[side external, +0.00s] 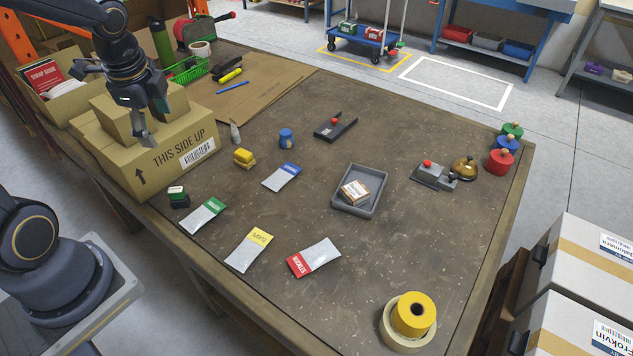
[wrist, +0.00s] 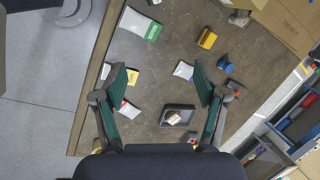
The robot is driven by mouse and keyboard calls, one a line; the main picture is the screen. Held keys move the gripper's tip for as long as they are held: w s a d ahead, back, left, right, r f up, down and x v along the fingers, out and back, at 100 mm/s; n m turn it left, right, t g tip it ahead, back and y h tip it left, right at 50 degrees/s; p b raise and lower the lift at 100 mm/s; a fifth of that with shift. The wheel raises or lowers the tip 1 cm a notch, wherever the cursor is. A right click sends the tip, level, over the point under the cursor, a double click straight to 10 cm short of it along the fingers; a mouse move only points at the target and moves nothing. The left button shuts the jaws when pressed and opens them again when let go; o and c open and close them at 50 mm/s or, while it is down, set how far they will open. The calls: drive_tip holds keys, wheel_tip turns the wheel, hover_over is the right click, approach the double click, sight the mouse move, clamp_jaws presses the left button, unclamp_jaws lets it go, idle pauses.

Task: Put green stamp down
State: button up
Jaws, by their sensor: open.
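A small dark green block with a pale marking on top (side external: 178,197), which looks like the green stamp, rests on the table near its left edge, beside the green-labelled packet (side external: 203,215). A green knobbed piece (side external: 511,131) also stands at the far right edge with a blue and a red one. My gripper (side external: 145,138) is in front of the carton, above and left of the dark green block and apart from it. In the wrist view its fingers (wrist: 161,82) are spread wide with nothing between them.
Blue-, yellow- and red-labelled packets lie mid-table. A grey tray (side external: 377,200) holds a small box. A large carton (side external: 155,165) stands at the left. Tape rolls (side external: 413,315) sit at the front right. A yellow block (side external: 244,157) and blue piece (side external: 286,140) stand behind the packets.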

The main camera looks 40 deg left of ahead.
drive_tip(key=s+d+r+n+t+h, duration=0.3)
drive_tip(key=s+d+r+n, duration=0.3)
drive_tip(key=d+n, duration=0.4)
drive_tip(key=shift+s+r+n+t, duration=0.15)
drive_tip(key=shift+r+n+t, duration=0.25)
drive_tip(key=shift+n, duration=0.4)
